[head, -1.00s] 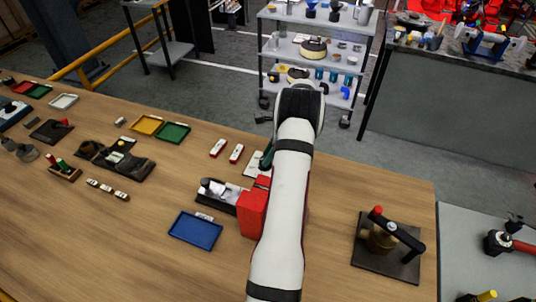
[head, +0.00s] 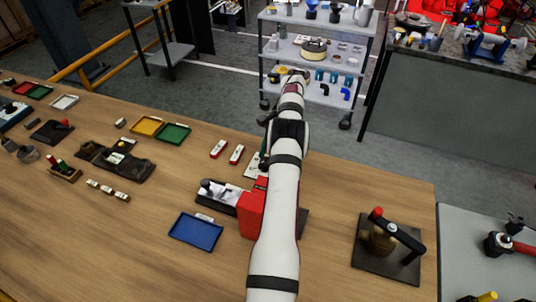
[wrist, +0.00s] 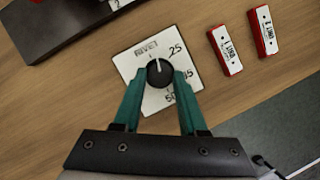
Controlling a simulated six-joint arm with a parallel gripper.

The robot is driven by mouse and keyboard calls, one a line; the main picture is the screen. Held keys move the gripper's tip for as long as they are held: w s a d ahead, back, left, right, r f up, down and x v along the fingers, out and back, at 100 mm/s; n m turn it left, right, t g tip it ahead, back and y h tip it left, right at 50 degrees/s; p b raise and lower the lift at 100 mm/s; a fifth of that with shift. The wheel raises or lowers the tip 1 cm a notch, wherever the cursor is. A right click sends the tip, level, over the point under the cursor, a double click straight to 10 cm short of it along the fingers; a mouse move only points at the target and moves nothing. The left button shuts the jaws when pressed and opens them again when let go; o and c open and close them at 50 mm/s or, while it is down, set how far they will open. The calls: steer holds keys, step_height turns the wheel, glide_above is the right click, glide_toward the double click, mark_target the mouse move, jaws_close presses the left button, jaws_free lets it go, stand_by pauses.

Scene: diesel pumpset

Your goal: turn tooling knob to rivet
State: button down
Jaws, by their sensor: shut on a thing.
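The tooling knob (wrist: 159,73) is a round black dial with a white pointer line, in the middle of the wrist view. It sits on a white plate (wrist: 124,62) lettered RIVET at the top, with 25 and other numbers down the right side. The pointer line aims up, toward the right end of the word RIVET. My gripper (wrist: 159,80) has green fingers, one on each side of the knob, shut on it. In the head view, the plate (head: 252,168) is partly hidden by my arm, and the knob itself is hidden.
Two red-and-white blocks (wrist: 225,50) (wrist: 263,31) lie right of the plate. A red block (head: 251,214) on a dark base stands close beside my arm, with a blue tray (head: 195,232) nearer. A lever fixture (head: 385,246) stands at right. Wood between is clear.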

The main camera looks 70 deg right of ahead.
steer(key=shift+w+n+g, duration=0.1)
steer(key=shift+n+g, duration=0.3)
steer(key=shift+n, duration=0.7)
steer(key=shift+y, duration=0.3)
steer(key=shift+c, duration=2.3)
jaws_free()
step_height(320, 180, up, 4)
steer(key=shift+r, duration=0.1)
steer(key=s+a+r, duration=0.2)
steer(key=s+r, duration=0.4)
steer(key=s, duration=0.5)
steer(key=shift+s+r, duration=0.25)
steer(key=shift+r, duration=0.15)
